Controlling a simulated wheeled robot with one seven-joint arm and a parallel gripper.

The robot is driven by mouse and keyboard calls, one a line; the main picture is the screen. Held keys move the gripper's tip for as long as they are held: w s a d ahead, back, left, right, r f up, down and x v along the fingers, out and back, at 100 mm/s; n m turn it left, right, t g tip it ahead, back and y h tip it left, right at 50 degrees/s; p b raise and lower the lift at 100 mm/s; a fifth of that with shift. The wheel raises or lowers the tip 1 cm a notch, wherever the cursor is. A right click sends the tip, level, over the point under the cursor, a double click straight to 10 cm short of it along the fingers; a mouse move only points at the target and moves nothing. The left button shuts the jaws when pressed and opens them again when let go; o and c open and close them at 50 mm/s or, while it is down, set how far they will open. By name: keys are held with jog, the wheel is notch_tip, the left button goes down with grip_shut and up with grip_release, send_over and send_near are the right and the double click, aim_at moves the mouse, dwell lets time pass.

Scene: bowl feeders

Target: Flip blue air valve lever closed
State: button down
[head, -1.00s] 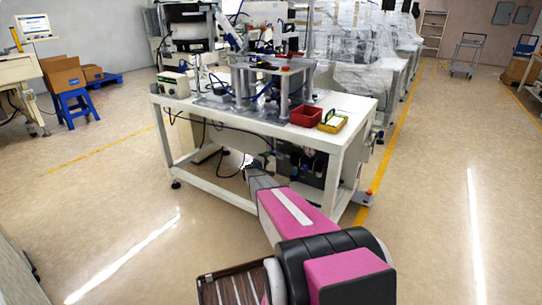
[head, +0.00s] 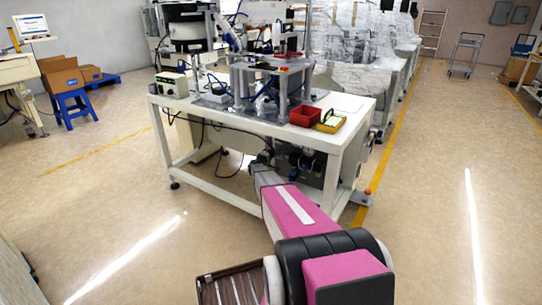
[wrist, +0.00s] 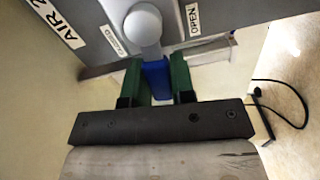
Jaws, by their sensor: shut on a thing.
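The blue air valve lever (wrist: 157,78) shows in the wrist view, below a round pale knob (wrist: 143,24) on a grey panel. The panel carries a CLOSED label (wrist: 112,40) left of the knob and an OPEN label (wrist: 193,20) right of it. The lever points down in the picture, between the two labels. My gripper (wrist: 157,80) has its green fingers on both sides of the lever and is shut on it. In the head view my arm reaches under the white workbench (head: 335,137); the lever and fingertips cannot be made out there.
A red bin (head: 305,116) and a yellow bin (head: 331,121) stand on the bench's right end. Bench legs and cables flank the arm. A black cable (wrist: 285,105) shows at right in the wrist view. Open floor lies left and right.

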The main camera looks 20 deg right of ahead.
jog(key=shift+r+m, duration=0.35)
jog(key=shift+m, duration=0.45)
jog(key=c, duration=1)
grip_release()
jog(key=shift+o, duration=0.2)
jog(key=shift+s+a, duration=0.1)
jog(key=shift+s, duration=0.05)
jog(key=v, duration=1)
jog(key=shift+s+a, duration=0.2)
